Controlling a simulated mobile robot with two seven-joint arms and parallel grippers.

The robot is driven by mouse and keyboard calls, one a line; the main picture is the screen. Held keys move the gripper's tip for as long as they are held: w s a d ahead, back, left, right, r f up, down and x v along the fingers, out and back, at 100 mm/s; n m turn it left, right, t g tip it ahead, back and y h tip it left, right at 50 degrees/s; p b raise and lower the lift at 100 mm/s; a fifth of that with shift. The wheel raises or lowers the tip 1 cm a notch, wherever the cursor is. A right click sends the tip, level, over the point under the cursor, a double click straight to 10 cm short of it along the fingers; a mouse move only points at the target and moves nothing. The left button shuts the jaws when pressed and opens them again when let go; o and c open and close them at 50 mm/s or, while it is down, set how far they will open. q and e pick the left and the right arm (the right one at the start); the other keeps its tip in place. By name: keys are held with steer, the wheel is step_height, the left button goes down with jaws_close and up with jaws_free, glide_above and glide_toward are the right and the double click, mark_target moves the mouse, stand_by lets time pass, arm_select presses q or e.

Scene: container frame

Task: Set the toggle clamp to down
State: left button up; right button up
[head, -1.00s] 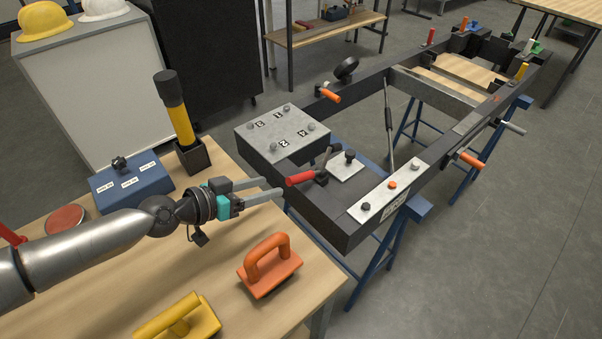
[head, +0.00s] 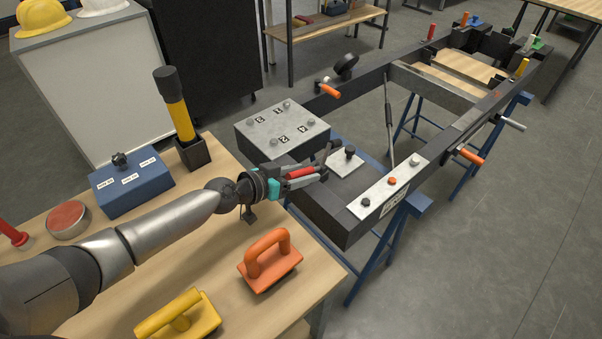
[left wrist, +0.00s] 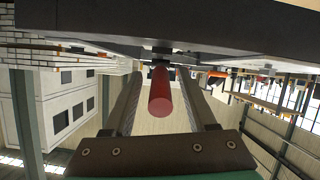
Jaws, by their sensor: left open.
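The toggle clamp has a red handle (head: 300,172) and stands on the near end of the dark frame, next to a small light plate with a black knob. Its dark metal parts are partly hidden by my gripper. My left gripper (head: 306,175) is open, with its fingers on either side of the red handle. In the left wrist view, the red handle (left wrist: 160,95) points toward the camera between the two fingers, with a gap on each side. My right gripper is not in view.
A grey numbered block (head: 282,128) sits on the frame just behind the clamp. A light strip with several knobs (head: 390,188) lies to its right. The wooden table (head: 225,255) holds an orange float (head: 268,262), a yellow float (head: 180,318) and a blue box (head: 132,186).

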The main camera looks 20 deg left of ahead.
arm_select(q)
jaws_close()
stand_by(0.4)
stand_by(1.0)
